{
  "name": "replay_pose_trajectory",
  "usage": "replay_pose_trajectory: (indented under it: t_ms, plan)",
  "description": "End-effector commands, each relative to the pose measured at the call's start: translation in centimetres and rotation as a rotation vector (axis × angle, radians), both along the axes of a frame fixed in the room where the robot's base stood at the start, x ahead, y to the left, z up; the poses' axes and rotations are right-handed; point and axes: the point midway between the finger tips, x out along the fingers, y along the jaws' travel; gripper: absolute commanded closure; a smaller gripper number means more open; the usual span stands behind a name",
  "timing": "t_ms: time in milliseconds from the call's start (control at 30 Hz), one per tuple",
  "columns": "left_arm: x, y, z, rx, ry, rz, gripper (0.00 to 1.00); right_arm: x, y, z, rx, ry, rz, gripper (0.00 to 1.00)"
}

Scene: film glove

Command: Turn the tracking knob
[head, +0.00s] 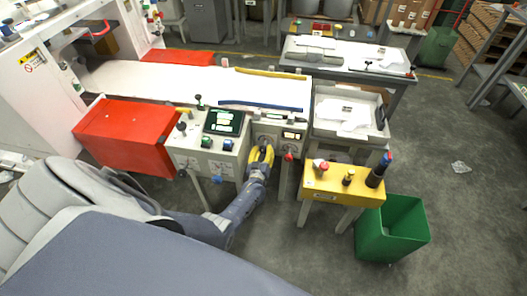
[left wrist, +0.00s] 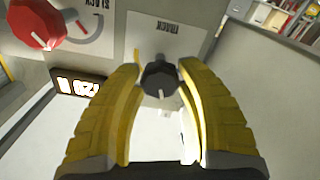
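The tracking knob (left wrist: 159,78) is dark with a pale pointer mark. It stands out from the panel below a label reading TRACK (left wrist: 173,28), which appears upside down in the left wrist view. My left gripper (left wrist: 160,68) has yellow fingers, one on each side of the knob, with no clear gap showing between fingertips and knob. In the head view my left gripper (head: 262,152) is at the front of the control box (head: 282,128), and it hides the tracking knob there. My right gripper is in neither view.
A red knob (left wrist: 35,22) beside a SLACK label is close to the left finger; it also shows in the head view (head: 289,156). A lit display (left wrist: 78,86) is nearby. A yellow stand (head: 325,187) and a green bin (head: 408,232) are at the right.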

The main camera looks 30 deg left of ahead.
Motion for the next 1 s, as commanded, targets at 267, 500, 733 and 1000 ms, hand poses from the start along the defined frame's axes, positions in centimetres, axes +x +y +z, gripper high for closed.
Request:
replay_pose_trajectory:
  t_ms: [267,500,733,1000]
  plan:
    - [0.0,0.0,-0.1,0.0,0.002,-0.001,0.41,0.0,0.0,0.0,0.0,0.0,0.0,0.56]
    - [-0.3,-0.1,-0.1,0.0,0.002,0.0,0.41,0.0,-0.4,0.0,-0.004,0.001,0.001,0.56]
    - [-2.1,-0.8,-0.2,0.0,0.002,0.0,0.41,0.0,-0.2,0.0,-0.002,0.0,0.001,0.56]
    - [-6.0,-2.4,-0.1,0.0,0.002,0.0,0.41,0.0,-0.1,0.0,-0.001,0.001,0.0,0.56]
